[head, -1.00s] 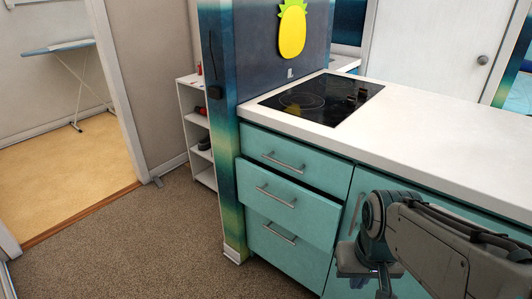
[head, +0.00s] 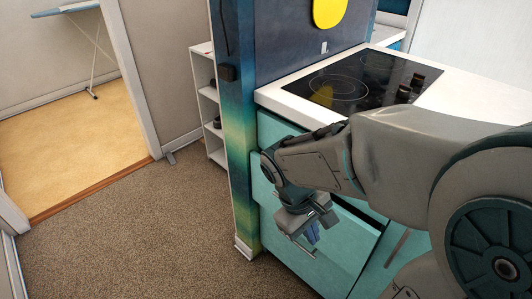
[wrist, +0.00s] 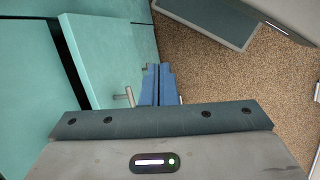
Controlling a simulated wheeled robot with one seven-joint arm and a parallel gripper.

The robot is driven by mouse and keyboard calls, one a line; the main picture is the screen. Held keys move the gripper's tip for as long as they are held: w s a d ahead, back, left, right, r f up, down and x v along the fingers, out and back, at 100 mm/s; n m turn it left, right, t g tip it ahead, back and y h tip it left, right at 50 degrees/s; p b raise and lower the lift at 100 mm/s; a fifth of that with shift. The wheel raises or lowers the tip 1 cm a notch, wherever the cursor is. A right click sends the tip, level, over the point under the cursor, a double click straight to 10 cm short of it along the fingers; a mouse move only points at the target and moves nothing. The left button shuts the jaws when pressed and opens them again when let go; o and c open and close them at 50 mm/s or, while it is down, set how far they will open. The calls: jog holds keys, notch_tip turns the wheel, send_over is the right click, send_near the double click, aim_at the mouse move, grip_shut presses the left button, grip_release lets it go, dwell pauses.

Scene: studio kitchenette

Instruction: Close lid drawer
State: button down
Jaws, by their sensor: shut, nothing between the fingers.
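The teal middle drawer (head: 345,250) stands partly pulled out of the cabinet, with a dark gap above its front edge in the head view. The wrist view shows the drawer front (wrist: 110,45) with a dark opening along its left side and a metal handle (wrist: 126,97). My gripper (head: 312,233) is in front of the drawer face, with its blue fingers together and empty. In the wrist view the fingertips (wrist: 153,78) are close beside the handle; I cannot tell whether they touch it. My arm hides much of the drawers in the head view.
A white counter (head: 462,100) with a black cooktop (head: 350,85) is above the drawers. A blue-green wall end (head: 240,150) stands left of them, with a white shelf (head: 203,50) behind. The carpet (head: 140,225) at left is clear.

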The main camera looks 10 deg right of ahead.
jog(key=w+a+f+n+t+h+b, duration=0.65)
jog(key=w+a+n+t+h, duration=0.55)
jog(key=n, duration=0.8)
jog(key=shift+y, duration=0.4)
jog(key=b+x, duration=0.1)
jog(key=x, duration=0.3)
jog(key=b+x, duration=0.1)
jog(key=x, duration=0.3)
jog(key=w+f+b+x, duration=0.1)
jog(key=x, duration=0.3)
jog(key=shift+a+b, duration=0.25)
jog(key=shift+b, duration=0.15)
jog(key=shift+w+d+r, duration=0.15)
jog(key=shift+w+d, duration=0.2)
jog(key=shift+d, duration=0.05)
jog(key=shift+w, duration=0.1)
